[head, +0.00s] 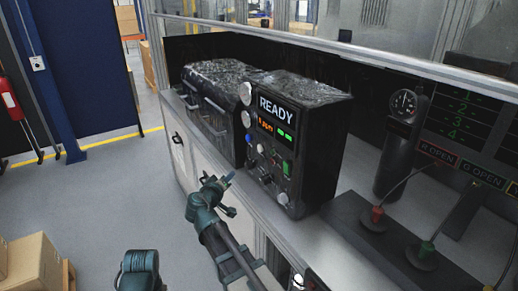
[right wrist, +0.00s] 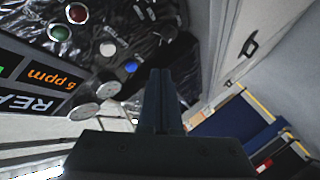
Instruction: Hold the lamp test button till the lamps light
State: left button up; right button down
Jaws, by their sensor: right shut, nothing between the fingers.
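A black test unit (head: 322,150) on the bench shows READY on its display (head: 275,107), an orange ppm reading and two lit green bars (head: 284,132). Its front also fills the upper left of the right wrist view, with a blue button (right wrist: 130,67), a white button (right wrist: 107,48), a green one (right wrist: 60,32) and a red one (right wrist: 77,13). I cannot read which is the lamp test button. My right gripper (head: 228,178) is shut and empty, in front of the unit's left lower side; its fingers (right wrist: 160,75) appear apart from the buttons. My left gripper is not visible.
A black case with handles (head: 208,118) stands left of the unit. Cardboard boxes (head: 35,265) sit lower left.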

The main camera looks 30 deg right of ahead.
aim_at(260, 148)
jog(key=w+r, duration=0.1)
jog(key=w+d+r+t, duration=0.1)
jog(key=w+r+n+t, duration=0.1)
jog(key=r, duration=0.1)
jog(key=shift+w+d+r, duration=0.1)
jog(key=shift+w+d, duration=0.15)
jog(key=shift+d, duration=0.05)
jog(key=shift+d, duration=0.1)
jog(key=d, duration=0.8)
jog(key=shift+w+d, duration=0.3)
dwell(1.8)
jog(key=shift+d, duration=0.4)
jog(key=shift+d, duration=0.45)
dwell(0.6)
jog(key=shift+a, duration=0.85)
